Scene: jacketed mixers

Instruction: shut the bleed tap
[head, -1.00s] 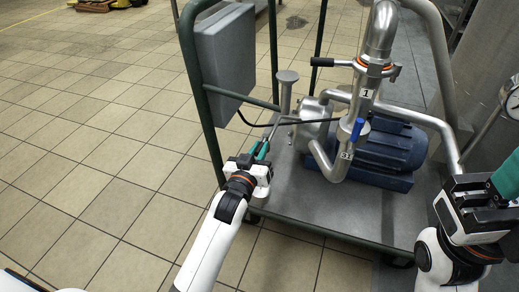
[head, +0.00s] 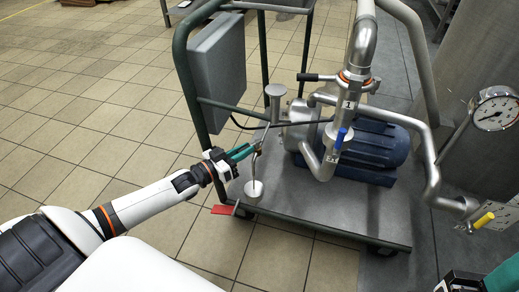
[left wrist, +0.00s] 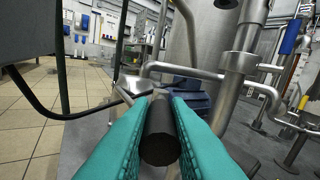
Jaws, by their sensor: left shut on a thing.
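My left gripper (head: 252,149) is shut on a dark, round-ended handle (left wrist: 160,148), which lies between the teal fingers in the left wrist view. In the head view this grip is at the left side of the cart, beside the thin metal piping of the pump; the fingers mostly hide the handle there. I cannot tell for certain that it is the bleed tap's handle, or how far it is turned. A blue-handled tap (head: 341,135) and a black lever (head: 310,77) on the upright pipe stand apart from the gripper. My right gripper (head: 503,274) is cut off at the lower right.
The cart (head: 320,215) carries a blue motor (head: 375,150) and steel pipes. A grey box (head: 217,60) hangs on its green frame. A pale round dish (head: 254,188) and a red flat piece (head: 222,210) are below the gripper. Tiled floor at left is open.

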